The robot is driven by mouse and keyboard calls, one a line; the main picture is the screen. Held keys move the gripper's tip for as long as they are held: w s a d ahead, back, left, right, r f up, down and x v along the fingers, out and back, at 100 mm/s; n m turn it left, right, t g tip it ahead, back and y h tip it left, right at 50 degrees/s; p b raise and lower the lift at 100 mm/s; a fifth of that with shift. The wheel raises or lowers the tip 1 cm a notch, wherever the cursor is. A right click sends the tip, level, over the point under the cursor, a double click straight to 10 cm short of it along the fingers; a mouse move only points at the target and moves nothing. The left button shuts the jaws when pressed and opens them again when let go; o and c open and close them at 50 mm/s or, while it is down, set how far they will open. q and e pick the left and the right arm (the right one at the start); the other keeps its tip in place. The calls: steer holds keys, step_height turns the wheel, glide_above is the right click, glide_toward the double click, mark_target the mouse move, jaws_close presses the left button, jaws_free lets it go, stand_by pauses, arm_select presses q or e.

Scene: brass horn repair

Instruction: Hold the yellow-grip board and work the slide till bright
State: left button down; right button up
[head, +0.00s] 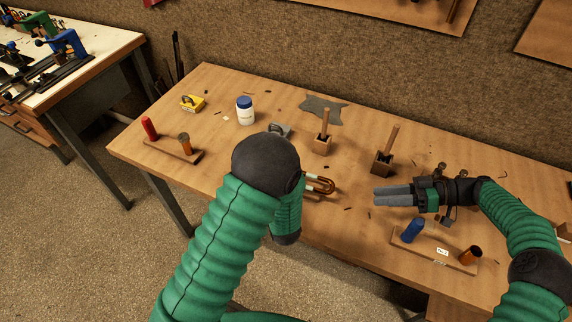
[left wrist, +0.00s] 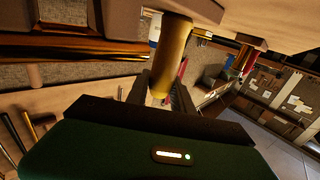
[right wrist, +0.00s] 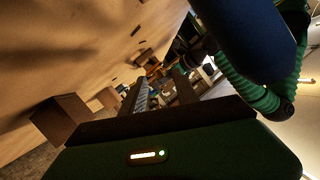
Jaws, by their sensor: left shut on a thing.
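The yellow grip (left wrist: 172,60) stands between my left gripper's fingers (left wrist: 160,92) in the left wrist view, and that gripper is shut on it. A shiny brass tube (left wrist: 80,45) runs beside it at the left. In the head view my left arm hides this gripper, the grip and most of its board. A U-shaped copper-coloured slide end (head: 322,185) shows just right of that arm. I cannot tell how bright its surface is. My right gripper (head: 378,195) is open and empty above the bench, pointing left, right of the slide end.
A board with a blue grip (head: 413,230) and an orange tube lies in front of my right gripper. A red-grip board (head: 172,150) lies at left.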

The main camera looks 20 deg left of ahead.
stand_by(0.4)
steer(key=shift+o, duration=1.3)
steer(key=shift+a, duration=0.15)
steer(key=o, duration=0.3)
steer(key=a+r+h, duration=0.1)
steer(key=a+r+n+h, duration=0.1)
steer(key=a+h, duration=0.1)
steer(key=s+a+r+h, duration=0.1)
steer(key=h, duration=0.1)
steer(key=shift+a+r+n, duration=0.1)
steer(key=shift+a+n, duration=0.2)
steer(key=shift+n, duration=0.1)
steer(key=shift+o, duration=0.2)
steer(key=n+t+h, duration=0.1)
steer(key=t+h, duration=0.3)
steer(key=h, duration=0.1)
glide_toward(333, 187)
steer(key=x, duration=0.8)
steer(key=shift+d, duration=0.15)
jaws_close()
